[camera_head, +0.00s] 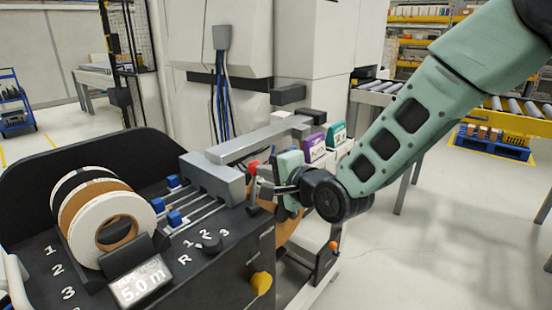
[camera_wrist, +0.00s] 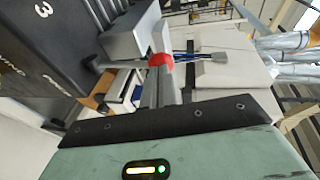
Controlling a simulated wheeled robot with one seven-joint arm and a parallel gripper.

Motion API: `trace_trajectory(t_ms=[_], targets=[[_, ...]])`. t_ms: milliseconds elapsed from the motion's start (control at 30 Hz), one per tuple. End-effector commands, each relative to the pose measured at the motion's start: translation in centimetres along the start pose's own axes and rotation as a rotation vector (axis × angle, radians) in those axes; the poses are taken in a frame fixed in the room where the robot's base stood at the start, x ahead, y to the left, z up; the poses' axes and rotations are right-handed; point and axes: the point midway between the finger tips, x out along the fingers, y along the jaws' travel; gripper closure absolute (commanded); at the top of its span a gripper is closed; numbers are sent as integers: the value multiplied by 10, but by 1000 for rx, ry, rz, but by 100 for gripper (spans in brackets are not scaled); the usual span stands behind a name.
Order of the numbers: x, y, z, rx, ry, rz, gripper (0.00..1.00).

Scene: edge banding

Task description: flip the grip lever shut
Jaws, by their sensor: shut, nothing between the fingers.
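The grip lever, a short metal rod with a red knob (camera_head: 253,168), stands at the right end of the grey feed block (camera_head: 215,177) on the black edge-banding machine. It looks roughly upright in the head view. In the wrist view the red knob (camera_wrist: 160,60) is right at the tips of my fingers. My gripper (camera_head: 264,188) comes in from the right, its fingers shut and empty, close beside the lever just below the knob. I cannot tell whether the fingers touch it. In the wrist view my shut fingers (camera_wrist: 160,88) hide part of the lever.
Tape rolls (camera_head: 105,222) sit on the left of the machine, with blue-knobbed slides (camera_head: 174,217) between rolls and block. A dark selector knob (camera_head: 212,243), a yellow lever (camera_head: 260,283) and a display (camera_head: 140,283) are nearer. Purple (camera_head: 313,147) and green boxes stand behind my gripper.

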Motion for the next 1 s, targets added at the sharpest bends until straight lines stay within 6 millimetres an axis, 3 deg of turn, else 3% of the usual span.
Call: trace_trajectory(t_ms=[33,300,667,1000], targets=[[3,-16,1,-5,-2,39,100],[34,-32,9,-53,-4,274,100],[69,-33,17,-110,-4,538,100],[81,-27,16,-106,-1,542,100]])
